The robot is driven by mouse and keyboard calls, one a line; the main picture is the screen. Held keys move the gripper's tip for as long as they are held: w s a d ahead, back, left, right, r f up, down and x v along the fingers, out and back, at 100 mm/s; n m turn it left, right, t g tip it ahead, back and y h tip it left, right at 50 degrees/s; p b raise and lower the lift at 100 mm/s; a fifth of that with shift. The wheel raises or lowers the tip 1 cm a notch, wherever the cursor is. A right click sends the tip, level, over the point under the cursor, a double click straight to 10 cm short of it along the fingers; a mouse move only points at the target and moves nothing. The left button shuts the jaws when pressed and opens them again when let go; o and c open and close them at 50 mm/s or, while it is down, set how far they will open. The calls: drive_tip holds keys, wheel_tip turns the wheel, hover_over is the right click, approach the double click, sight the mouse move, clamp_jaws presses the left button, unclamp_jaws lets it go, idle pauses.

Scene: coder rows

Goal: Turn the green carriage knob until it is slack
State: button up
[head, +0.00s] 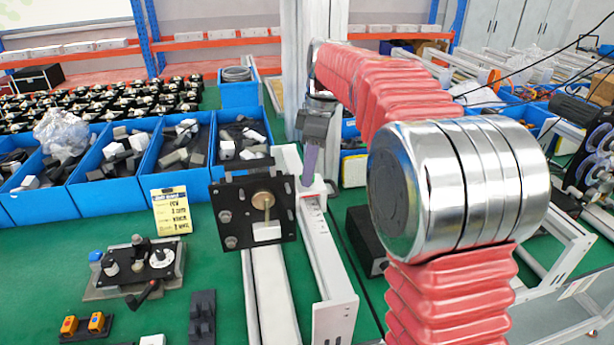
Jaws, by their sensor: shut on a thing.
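My gripper (309,168) points down at the white carriage block (318,190) at the far end of a pale rail (325,255). Its purple fingers are close together, shut on the green carriage knob at the block. The knob itself is too small and too covered by the fingers to make out, so its tightness does not show. A black upright plate (228,200) with a brass round piece (263,200) stands just left of the carriage.
Blue bins (95,190) of black and white parts line the left back. A yellow label card (171,211) and a grey knob fixture (135,268) stand left of the plate. A black box (366,240) lies right of the rail.

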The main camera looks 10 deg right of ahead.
drive_tip(key=n+g, duration=0.1)
drive_tip(key=n, duration=0.5)
drive_tip(key=shift+w+n, duration=0.1)
drive_tip(key=shift+n, duration=0.3)
drive_tip(key=o, duration=1.1)
drive_tip(key=shift+c, duration=0.2)
drive_tip(key=m, duration=0.5)
drive_tip(key=shift+t, duration=0.4)
drive_tip(key=shift+m+t, duration=0.4)
drive_tip(key=shift+m, duration=2.3)
